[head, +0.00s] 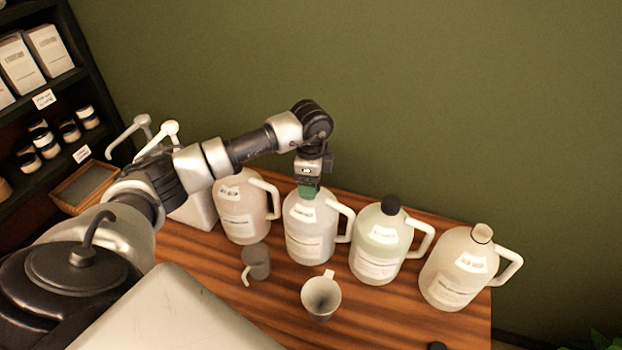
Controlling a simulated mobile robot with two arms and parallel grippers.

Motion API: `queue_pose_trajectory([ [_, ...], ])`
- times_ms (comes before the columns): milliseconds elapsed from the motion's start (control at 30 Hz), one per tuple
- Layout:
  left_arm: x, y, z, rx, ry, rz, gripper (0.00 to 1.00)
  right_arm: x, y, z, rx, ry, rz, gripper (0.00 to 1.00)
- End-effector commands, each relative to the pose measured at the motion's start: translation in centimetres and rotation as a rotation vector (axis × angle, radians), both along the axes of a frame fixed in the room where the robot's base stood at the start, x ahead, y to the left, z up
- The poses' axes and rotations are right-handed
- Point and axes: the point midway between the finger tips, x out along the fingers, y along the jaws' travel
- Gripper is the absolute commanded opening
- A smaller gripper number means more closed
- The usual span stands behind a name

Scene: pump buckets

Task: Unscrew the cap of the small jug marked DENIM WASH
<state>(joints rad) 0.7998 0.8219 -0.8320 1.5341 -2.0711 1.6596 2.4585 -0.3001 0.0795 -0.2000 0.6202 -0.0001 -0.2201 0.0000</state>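Several small jugs with white handles stand in a row on the wooden table. Their label print is too small to read, so I cannot tell which is DENIM WASH. My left gripper (308,182) points down over the second jug from the left (310,236), right at its green cap (307,193). Its fingertips are too small to show whether they grip the cap. The leftmost jug (243,212) has its top hidden by my arm. The third jug (378,248) has a black cap (391,204). The rightmost jug (455,271) has a tan top (482,233). My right gripper is out of view.
A grey mug (257,262) and a pale cup (321,296) stand in front of the jugs. White pump heads (168,129) rise behind my arm at left. A shelf (82,130) holds boxes and jars. A wooden tray (62,184) is at far left. A green wall is behind.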

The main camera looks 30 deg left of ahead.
Motion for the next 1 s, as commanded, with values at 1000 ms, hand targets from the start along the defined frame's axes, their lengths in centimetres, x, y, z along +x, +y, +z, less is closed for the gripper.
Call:
queue_pose_trajectory([
  [1000, 0.0, 0.0, -0.3, 0.001, -0.001, -0.836, 0.7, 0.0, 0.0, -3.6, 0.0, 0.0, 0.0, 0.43],
])
